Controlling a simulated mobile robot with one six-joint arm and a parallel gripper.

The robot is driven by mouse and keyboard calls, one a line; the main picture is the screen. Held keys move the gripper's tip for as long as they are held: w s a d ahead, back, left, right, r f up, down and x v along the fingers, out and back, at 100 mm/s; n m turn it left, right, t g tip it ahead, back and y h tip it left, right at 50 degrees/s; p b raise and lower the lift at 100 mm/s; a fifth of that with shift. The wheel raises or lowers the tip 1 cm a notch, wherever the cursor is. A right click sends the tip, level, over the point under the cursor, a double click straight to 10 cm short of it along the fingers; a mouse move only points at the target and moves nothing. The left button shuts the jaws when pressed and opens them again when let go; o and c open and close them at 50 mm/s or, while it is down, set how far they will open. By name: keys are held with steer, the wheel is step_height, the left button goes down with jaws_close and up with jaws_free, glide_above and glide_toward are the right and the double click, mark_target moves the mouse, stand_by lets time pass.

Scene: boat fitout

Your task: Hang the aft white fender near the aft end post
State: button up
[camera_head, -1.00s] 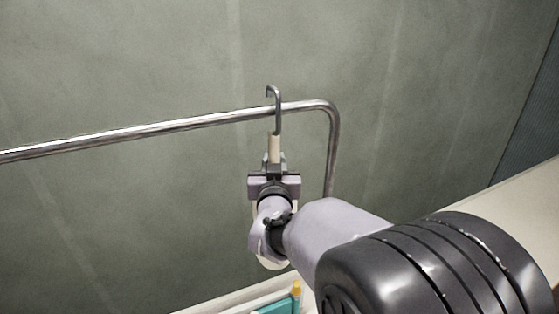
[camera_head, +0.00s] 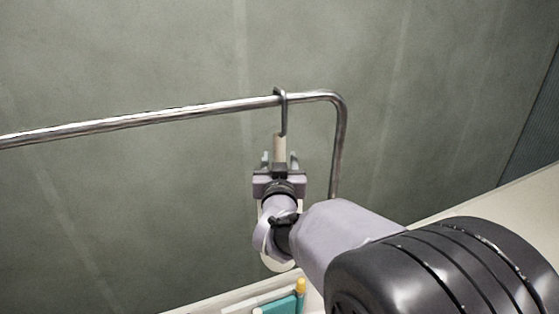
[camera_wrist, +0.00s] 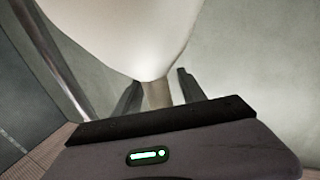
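The white fender hangs by its dark hook (camera_head: 283,112) from the steel rail (camera_head: 180,119), just left of the rail's bend into the aft end post (camera_head: 337,150). Its tan neck (camera_head: 280,148) shows below the hook. Most of its white body is hidden behind my arm in the head view, with a pale lower edge (camera_head: 278,265) showing. The body fills the top of the wrist view (camera_wrist: 125,35). My gripper (camera_head: 280,160) is open, with its fingers on either side of the neck and gaps between; the wrist view shows this too (camera_wrist: 158,93).
A teal box (camera_head: 280,305) and a yellow-topped item (camera_head: 300,286) sit at the bottom, beside a pale ledge. A light surface (camera_head: 490,208) lies at right. The grey-green wall stands behind the rail, and the rail to the left is clear.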

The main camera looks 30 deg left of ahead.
steer(key=shift+f, duration=0.1)
steer(key=v, duration=1.7)
steer(key=w+d+m+g+h, duration=0.3)
steer(key=d+m, duration=0.1)
steer(key=d, duration=1.1)
steer(key=s+d+f+m+g+h, duration=0.2)
steer(key=s+d+f+m+g, duration=0.1)
steer(key=s+d, duration=0.5)
steer(key=s+d+f+m+g+h, duration=0.1)
steer(key=s+d+f+m+g, duration=0.2)
steer(key=s+d, duration=0.6)
steer(key=shift+s+d+f+g+h, duration=0.2)
steer(key=shift+d+f+g+h, duration=0.2)
steer(key=shift+d+f+g, duration=0.2)
